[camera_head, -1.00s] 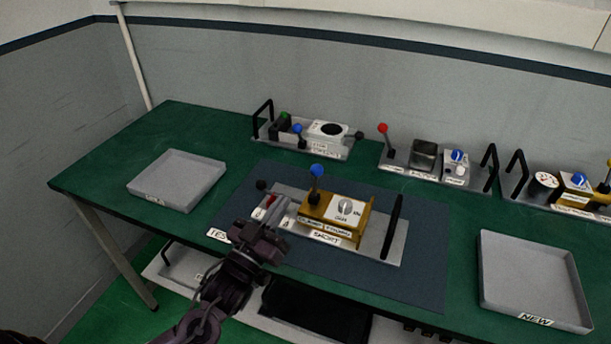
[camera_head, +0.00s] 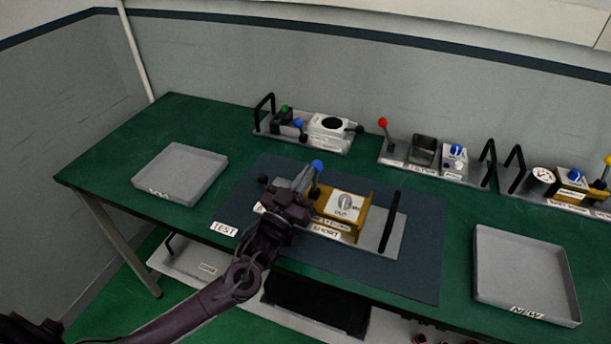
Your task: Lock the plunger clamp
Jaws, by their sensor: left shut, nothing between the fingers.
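The plate labelled SHORT (camera_head: 398,226) lies on the dark mat at the middle of the table. A small black knob (camera_head: 263,180) shows at the plate's left end. My left gripper (camera_head: 304,180) is shut and empty, over the left part of the plate, close beside the blue-ball lever; I cannot tell whether it touches. It hides the red part and most of the clamp there. My right gripper is not in view.
A grey empty tray (camera_head: 180,172) stands at the left and a NEW tray (camera_head: 525,270) at the right. Several more plates with levers and handles line the back, one with a red-ball lever (camera_head: 383,123). A black handle (camera_head: 389,222) rises at the plate's right end.

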